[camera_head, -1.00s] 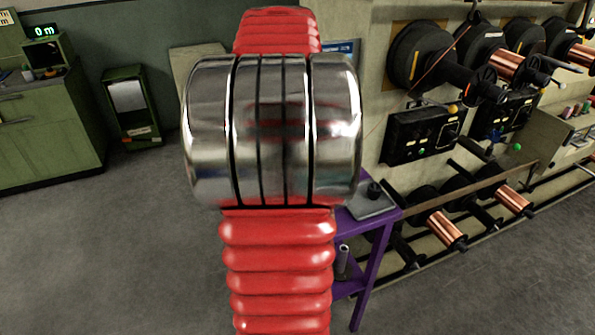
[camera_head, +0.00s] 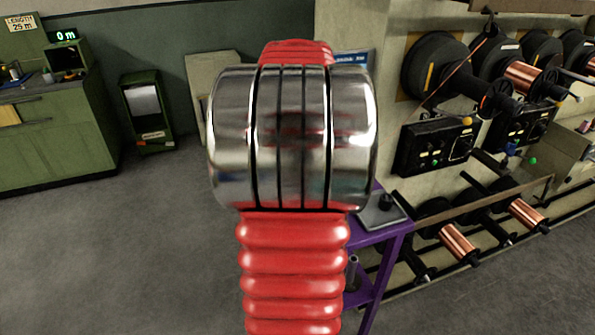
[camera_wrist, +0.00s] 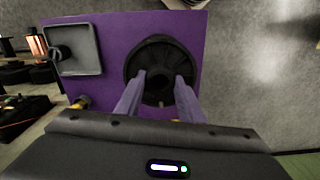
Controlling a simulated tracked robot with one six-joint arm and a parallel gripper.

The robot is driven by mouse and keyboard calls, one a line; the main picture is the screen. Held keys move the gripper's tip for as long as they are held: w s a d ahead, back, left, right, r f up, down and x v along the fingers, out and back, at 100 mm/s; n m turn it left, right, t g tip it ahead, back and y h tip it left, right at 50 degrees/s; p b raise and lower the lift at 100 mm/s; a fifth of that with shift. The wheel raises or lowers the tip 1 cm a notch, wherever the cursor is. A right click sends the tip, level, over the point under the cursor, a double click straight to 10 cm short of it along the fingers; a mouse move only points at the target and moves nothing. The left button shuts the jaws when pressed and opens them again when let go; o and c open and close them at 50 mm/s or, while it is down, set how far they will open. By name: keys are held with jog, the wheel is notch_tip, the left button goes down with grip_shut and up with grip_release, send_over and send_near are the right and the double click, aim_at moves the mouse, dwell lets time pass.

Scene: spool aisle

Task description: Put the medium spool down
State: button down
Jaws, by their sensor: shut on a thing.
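A black round spool (camera_wrist: 149,52) shows in the wrist view, flange facing me, over the purple trolley top (camera_wrist: 110,95). My gripper (camera_wrist: 157,84) is shut on the middle of this spool, with one finger on each side. I take it for the medium spool. I cannot tell whether it touches the top or hangs just above it. In the head view my red and chrome arm hides the gripper and the spool. There the purple trolley (camera_head: 397,232) shows only in part, to the right of the arm.
A grey tray (camera_wrist: 92,64) with a small black piece sits beside the spool on the trolley's left corner. A wall rack (camera_head: 445,150) holds several copper and black spools at right. Green cabinets (camera_head: 60,140) stand at left. Grey floor lies open between.

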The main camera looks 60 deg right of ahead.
notch_tip(320, 180, down, 3)
jog(key=shift+r, duration=0.1)
dwell(0.3)
jog(key=c, duration=1.2)
grip_release()
notch_tip(320, 180, up, 12)
